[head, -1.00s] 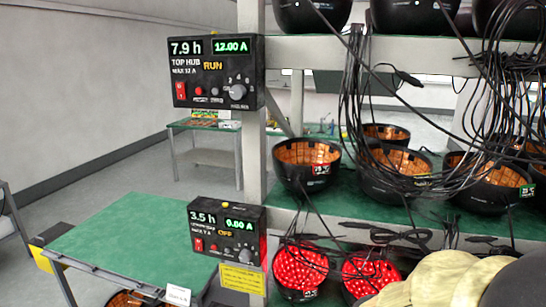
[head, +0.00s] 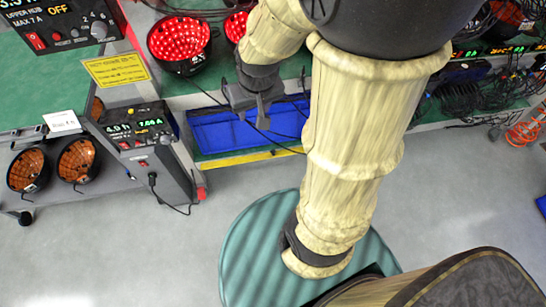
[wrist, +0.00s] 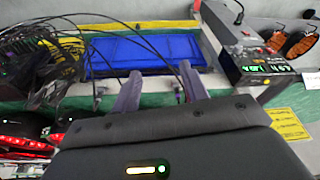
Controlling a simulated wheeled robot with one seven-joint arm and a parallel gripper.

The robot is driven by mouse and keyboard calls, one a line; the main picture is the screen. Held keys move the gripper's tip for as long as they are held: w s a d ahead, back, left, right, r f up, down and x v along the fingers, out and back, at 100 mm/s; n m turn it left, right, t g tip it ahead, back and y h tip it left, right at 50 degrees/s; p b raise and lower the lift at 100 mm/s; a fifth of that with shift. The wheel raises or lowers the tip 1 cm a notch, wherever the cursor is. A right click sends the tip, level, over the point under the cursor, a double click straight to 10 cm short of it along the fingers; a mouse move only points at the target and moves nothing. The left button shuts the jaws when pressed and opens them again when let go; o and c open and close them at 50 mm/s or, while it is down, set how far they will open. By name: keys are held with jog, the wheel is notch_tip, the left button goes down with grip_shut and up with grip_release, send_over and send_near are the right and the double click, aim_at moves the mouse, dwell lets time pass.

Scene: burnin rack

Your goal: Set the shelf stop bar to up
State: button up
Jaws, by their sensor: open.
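A yellow bar (head: 250,158) runs along the front edge of the low shelf, and I take it to be the shelf stop bar. It also shows as a yellow strip beyond the blue tray in the wrist view (wrist: 150,27). It looks low and flat along the edge; its exact angle is hard to tell. My gripper (head: 262,115) is open and empty, over the blue tray and short of the bar. Its two fingers point toward the tray in the wrist view (wrist: 160,82). Part of the bar's right end is hidden behind my arm.
The blue tray (head: 215,134) lies on the low shelf behind the bar. Black cables (wrist: 62,50) hang near my fingers. A control box (head: 140,135) stands left of the bar, with red-lit bowls (head: 180,42) above.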

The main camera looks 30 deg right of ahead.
aim_at(273, 151)
jog(key=w+d+f+b, duration=0.3)
jog(key=f+b, duration=0.9)
jog(key=b, duration=0.2)
jog(key=w+d+f+m+b, duration=0.1)
jog(key=w+d+f+b, duration=0.2)
jog(key=f+b, duration=0.9)
jog(key=w+d+f+m+t+h+b, duration=0.1)
jog(key=d+f+b, duration=0.4)
jog(key=f+b, duration=0.7)
jog(key=w+b, duration=0.1)
jog(key=b, duration=0.2)
jog(key=shift+w+f+b, duration=0.3)
jog(key=shift+w+b, duration=0.1)
jog(key=shift+d, duration=0.1)
jog(key=b+x, duration=0.5)
jog(key=x, duration=0.3)
jog(key=b+x, duration=0.6)
jog(key=x, duration=0.3)
jog(key=shift+w+f, duration=0.1)
jog(key=shift+w, duration=0.2)
grip_shut()
